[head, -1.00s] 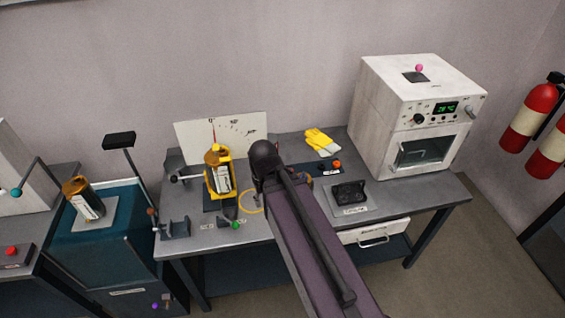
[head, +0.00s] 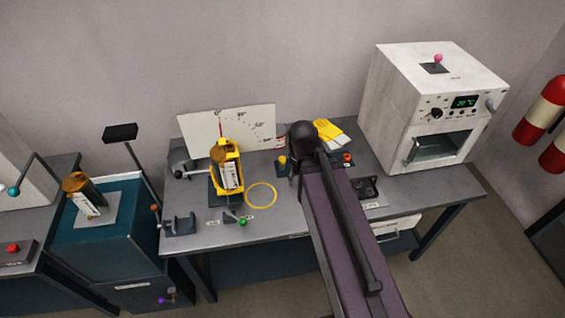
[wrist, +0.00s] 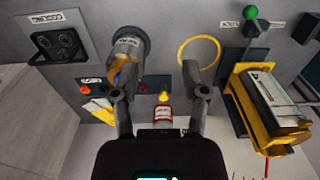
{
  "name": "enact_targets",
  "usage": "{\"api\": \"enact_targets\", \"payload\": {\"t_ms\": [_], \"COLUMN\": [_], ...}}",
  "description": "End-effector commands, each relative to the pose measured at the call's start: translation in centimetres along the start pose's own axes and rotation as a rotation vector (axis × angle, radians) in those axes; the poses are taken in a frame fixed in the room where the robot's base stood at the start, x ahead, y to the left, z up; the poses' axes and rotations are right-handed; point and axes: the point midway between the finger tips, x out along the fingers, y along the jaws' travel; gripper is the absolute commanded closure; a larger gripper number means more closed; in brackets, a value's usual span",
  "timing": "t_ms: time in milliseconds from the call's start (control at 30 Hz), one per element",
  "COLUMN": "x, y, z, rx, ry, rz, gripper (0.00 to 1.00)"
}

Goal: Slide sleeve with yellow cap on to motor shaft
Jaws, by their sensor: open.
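In the head view a short yellow-topped piece (head: 282,161) stands on the bench beside the dark end of my arm; it is probably the yellow cap. A yellow cap (wrist: 163,97) also shows between my fingers in the wrist view, beyond them. My gripper (wrist: 161,90) is open, with nothing visibly held. A grey cylinder (wrist: 128,48) with a label stands near the left finger; contact cannot be told. A yellow-framed holder (head: 227,168) with a labelled body stands left of my arm; it also shows at right in the wrist view (wrist: 268,110). I cannot make out the motor shaft.
A yellow ring (head: 261,195) lies flat beside the holder. A green-knobbed lever (head: 243,221) is at the front, a scale board (head: 200,128) behind. Yellow gloves (head: 327,130) and an oven (head: 400,90) are to the right. The bench's front left has some clear room.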

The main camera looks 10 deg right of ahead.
Motion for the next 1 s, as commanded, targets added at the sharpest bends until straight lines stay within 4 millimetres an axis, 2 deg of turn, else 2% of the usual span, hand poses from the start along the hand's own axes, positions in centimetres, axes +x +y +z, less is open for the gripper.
{"api": "enact_targets", "payload": {"t_ms": [33,67,100,267,367,467,700,800,900,1000], "x": [0.0,0.1,0.2,1.2,2.4,3.8,7.2,8.1,8.7,8.9], "y": [0.0,0.0,0.0,0.1,0.2,0.5,1.8,2.5,3.1,3.4], "z": [0.0,-0.1,-0.3,-2.4,-5.0,-8.4,-17.7,-20.8,-23.0,-24.3], "rx": [-0.001,-0.002,-0.006,-0.050,-0.113,-0.203,-0.450,-0.538,-0.603,-0.644], "ry": [0.000,0.001,0.003,0.023,0.052,0.095,0.237,0.294,0.339,0.367], "rz": [0.000,-0.001,-0.002,-0.023,-0.046,-0.075,-0.127,-0.134,-0.135,-0.134], "gripper": [0.25,0.16,0.13,0.13,0.13,0.13,0.13,0.13,0.13,0.13]}}
